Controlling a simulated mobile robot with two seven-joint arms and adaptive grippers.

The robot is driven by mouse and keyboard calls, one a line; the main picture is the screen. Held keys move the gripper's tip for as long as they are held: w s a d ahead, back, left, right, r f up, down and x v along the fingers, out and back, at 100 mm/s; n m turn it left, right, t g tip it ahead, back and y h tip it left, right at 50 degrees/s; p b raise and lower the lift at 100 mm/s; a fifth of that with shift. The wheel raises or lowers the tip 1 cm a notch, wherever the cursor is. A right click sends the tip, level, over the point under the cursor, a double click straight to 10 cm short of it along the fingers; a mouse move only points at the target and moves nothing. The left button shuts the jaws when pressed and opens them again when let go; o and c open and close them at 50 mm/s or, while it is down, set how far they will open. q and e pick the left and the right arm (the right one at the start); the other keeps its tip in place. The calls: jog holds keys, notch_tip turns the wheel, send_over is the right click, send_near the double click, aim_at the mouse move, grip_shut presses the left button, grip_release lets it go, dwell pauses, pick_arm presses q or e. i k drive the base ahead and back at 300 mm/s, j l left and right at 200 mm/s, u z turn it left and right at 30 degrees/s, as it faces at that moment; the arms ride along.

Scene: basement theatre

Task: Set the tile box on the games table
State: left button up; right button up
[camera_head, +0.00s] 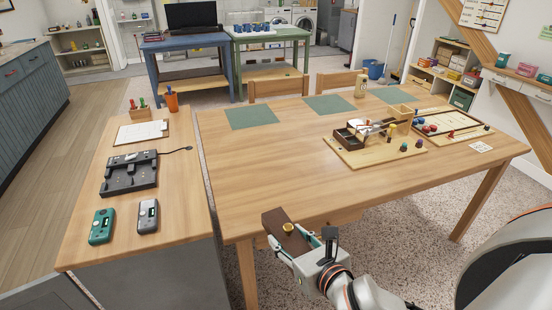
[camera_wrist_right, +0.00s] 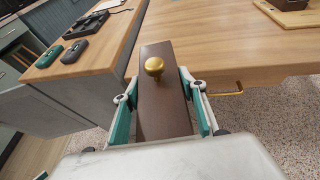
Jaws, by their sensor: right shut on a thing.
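The tile box, a dark brown box (camera_head: 275,219) with a gold knob on its lid, is in my right gripper (camera_head: 302,244). In the right wrist view the box (camera_wrist_right: 161,108) sits between the two teal-padded fingers (camera_wrist_right: 160,92), which are shut on its sides. The games table (camera_head: 262,165) is the large light-wood table ahead. In the head view the box overlaps its near left edge; the wrist view shows the table (camera_wrist_right: 215,50) beyond the box, to the right. I cannot tell the height gap. My left gripper is not in view.
Green mats (camera_head: 251,117) lie at the table's back; a game board with a dark tray (camera_head: 348,136) and a second board (camera_head: 452,131) stand on its right half. The near left tabletop is bare. A side counter (camera_head: 172,205) with handheld devices adjoins at left.

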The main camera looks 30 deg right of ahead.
aim_at(281, 166)
jog(key=l+u, duration=0.25)
jog(key=l, duration=0.4)
jog(key=i+l+u, duration=0.2)
jog(key=l, duration=0.2)
jog(key=l+u, duration=0.15)
jog(key=l, duration=0.2)
jog(key=l+u, duration=0.2)
jog(key=l, duration=0.2)
jog(key=i, duration=0.05)
